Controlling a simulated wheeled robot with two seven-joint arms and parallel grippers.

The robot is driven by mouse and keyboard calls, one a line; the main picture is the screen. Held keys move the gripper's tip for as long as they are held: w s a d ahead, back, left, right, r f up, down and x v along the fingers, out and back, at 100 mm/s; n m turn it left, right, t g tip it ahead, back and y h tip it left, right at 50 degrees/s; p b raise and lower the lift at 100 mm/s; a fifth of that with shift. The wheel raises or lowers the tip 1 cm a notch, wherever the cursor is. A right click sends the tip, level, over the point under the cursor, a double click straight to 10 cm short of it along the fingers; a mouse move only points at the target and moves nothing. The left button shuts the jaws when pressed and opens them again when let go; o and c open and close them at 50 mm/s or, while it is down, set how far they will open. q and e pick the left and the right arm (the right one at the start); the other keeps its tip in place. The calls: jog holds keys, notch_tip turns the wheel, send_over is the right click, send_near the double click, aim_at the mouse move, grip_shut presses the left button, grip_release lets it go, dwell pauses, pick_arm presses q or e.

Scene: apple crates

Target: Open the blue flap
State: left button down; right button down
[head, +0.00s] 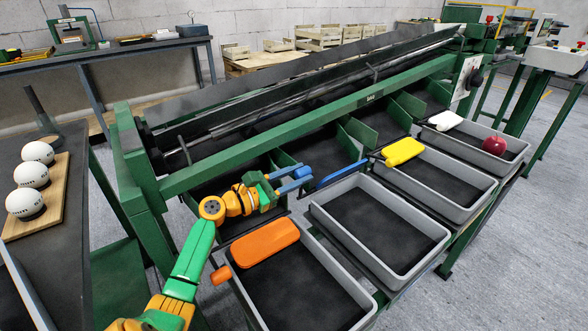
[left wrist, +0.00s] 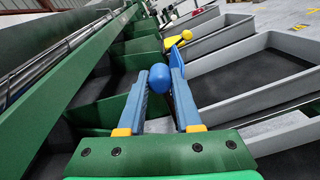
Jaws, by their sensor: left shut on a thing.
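The blue flap (head: 343,174) stands steeply at the head of an empty grey crate, showing as a narrow strip. It also shows in the left wrist view (left wrist: 174,57), behind its round blue knob (left wrist: 159,76). My left gripper (head: 298,180) is at the left end of the flap. In the left wrist view its fingers (left wrist: 159,88) are shut on the knob, one on each side. The knob is mostly hidden by the fingers in the head view. My right gripper is not in view.
An orange flap (head: 264,242), a yellow flap (head: 402,151) and a white flap (head: 445,120) lie over their crates. A red apple (head: 494,145) sits in the far crate. The green sorter frame (head: 270,144) runs close behind my gripper. The blue flap's crate (head: 398,278) is empty.

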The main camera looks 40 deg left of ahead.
pick_arm(q)
jog(key=shift+s+d+f+m, duration=0.1)
jog(key=shift+d+m, duration=0.2)
dwell(0.4)
jog(key=c, duration=0.6)
grip_release()
jog(key=shift+s, duration=0.1)
jog(key=v, duration=0.7)
